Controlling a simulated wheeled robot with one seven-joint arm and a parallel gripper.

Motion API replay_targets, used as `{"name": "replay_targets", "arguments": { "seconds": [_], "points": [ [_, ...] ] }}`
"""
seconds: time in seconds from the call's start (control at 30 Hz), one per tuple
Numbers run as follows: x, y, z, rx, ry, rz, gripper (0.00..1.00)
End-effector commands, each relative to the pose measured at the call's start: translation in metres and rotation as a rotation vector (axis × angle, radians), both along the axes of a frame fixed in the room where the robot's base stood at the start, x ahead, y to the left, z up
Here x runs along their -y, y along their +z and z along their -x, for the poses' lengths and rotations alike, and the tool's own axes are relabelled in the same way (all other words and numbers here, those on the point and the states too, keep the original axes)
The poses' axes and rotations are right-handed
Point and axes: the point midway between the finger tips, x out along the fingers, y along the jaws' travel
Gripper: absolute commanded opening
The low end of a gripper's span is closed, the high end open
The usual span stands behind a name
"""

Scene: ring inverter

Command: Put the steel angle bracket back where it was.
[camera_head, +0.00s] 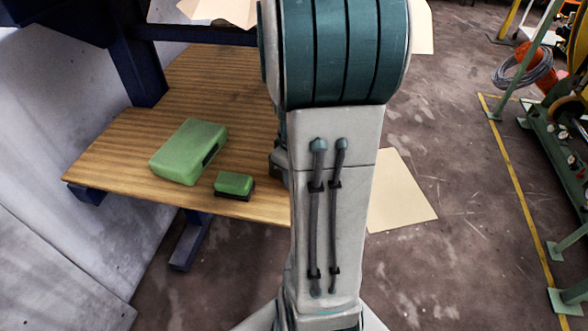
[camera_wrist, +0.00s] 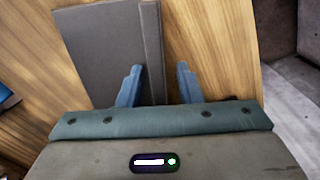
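A dark grey plate-like piece (camera_wrist: 98,50), which looks like the steel angle bracket, lies on a wood-grain surface in the wrist view. It has a broad flat face and a narrow strip along its right side. My gripper (camera_wrist: 158,84) is open. Its blue left finger is over the broad face, and its right finger is right of the strip, against the wood. The strip shows between the fingers with a gap to the right finger. I cannot tell the fingers' height above it. The bracket's near end is hidden by my gripper. In the head view my arm hides both bracket and gripper.
The wooden table (camera_head: 115,165) holds a green case (camera_head: 188,150) and a small green block with a dark base (camera_head: 233,184), left of my arm. A tan sheet (camera_head: 398,195) lies on the floor at right. Green-framed machinery (camera_head: 565,140) stands far right.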

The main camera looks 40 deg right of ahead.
Motion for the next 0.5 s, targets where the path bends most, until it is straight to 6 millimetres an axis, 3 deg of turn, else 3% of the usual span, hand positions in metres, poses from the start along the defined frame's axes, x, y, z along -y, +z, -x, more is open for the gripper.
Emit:
{"name": "replay_targets", "arguments": {
  "seconds": [0.17,0.5],
  "points": [
    [0.001,0.015,-0.001,0.004,0.000,0.003,0.32],
    [0.000,0.087,-0.001,0.004,0.001,0.003,0.32]
  ]
}}
